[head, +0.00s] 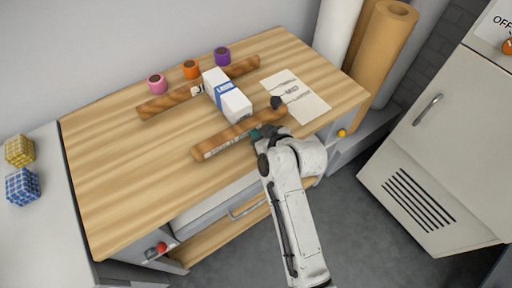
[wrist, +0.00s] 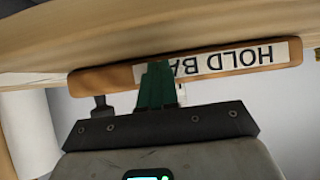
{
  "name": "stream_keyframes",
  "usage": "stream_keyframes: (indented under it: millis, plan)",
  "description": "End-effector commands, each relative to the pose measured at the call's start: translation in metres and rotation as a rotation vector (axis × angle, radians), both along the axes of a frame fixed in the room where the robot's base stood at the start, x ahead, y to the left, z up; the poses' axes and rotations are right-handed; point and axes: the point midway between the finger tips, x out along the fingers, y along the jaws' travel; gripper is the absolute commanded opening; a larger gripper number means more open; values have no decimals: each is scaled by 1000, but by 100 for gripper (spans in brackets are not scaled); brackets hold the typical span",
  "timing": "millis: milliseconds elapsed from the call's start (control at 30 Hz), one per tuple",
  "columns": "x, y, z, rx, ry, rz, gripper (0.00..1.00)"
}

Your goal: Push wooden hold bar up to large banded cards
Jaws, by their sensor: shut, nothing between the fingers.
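The wooden hold bar (head: 225,138) lies on the bench in front of the large banded cards, and a dark knob stands near its right end. The large banded cards (head: 238,104) are a white block with a blue band. Their near end is very close to the bar; I cannot tell whether they touch. My gripper (head: 262,131) is at the bar's front side, right of its middle. In the wrist view my gripper (wrist: 156,72) shows its green fingers shut and empty, in front of the labelled hold bar (wrist: 285,54). Any contact is unclear.
A second wooden bar (head: 170,101) lies behind the cards. Pink (head: 157,84), orange (head: 191,69) and purple (head: 222,57) rolls stand at the back. A printed sheet (head: 305,102) lies to the right. The bench's left part (head: 110,170) is clear.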

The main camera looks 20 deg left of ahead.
Motion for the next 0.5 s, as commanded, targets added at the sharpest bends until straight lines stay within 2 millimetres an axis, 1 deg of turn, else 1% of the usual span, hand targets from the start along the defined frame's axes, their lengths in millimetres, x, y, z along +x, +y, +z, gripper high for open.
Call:
stream_keyframes:
  millis: [167, 500]
  plan:
    - [-4, -5, 6, 0, 2, -1, 0]
    - [-17, -22, 19, 0, 1, -1, 0]
